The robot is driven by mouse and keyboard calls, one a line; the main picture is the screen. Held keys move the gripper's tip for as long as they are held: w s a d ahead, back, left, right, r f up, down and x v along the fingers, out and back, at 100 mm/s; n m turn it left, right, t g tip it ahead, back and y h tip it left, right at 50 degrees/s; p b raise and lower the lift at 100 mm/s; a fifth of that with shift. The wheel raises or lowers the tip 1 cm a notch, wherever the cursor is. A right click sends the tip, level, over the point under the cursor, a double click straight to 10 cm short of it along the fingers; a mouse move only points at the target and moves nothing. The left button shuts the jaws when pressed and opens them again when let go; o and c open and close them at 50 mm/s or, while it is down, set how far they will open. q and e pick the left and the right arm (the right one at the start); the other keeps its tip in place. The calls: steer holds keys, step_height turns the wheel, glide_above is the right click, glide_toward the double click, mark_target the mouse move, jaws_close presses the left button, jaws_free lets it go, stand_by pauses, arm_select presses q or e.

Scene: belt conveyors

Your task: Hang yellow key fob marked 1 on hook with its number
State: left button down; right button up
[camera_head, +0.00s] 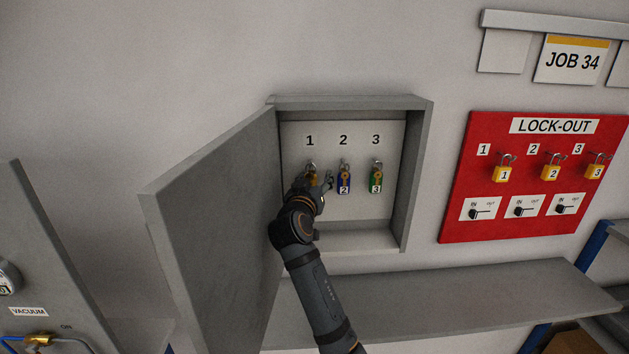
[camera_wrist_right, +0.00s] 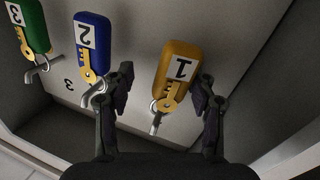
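The yellow key fob marked 1 (camera_wrist_right: 180,68) with its brass key shows in the right wrist view, appearing to hang at a hook (camera_wrist_right: 156,121). In the head view the fob (camera_head: 311,176) is mostly hidden behind my right gripper, under the number 1 label (camera_head: 310,140). My right gripper (camera_head: 319,181) is inside the cabinet. In the right wrist view its fingers (camera_wrist_right: 165,88) are apart on either side of the fob, with a clear gap at the left finger; the right finger is close to it, contact unclear. My left gripper is not in view.
The blue fob 2 (camera_head: 344,182) and green fob 3 (camera_head: 376,180) hang on hooks to the right. The grey cabinet (camera_head: 416,170) has its door (camera_head: 210,205) open leftwards. A shelf (camera_head: 450,300) runs below. A red lock-out board (camera_head: 475,160) is at right.

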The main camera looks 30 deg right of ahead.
mark_target(318, 138)
step_height(318, 138, up, 10)
stand_by(0.6)
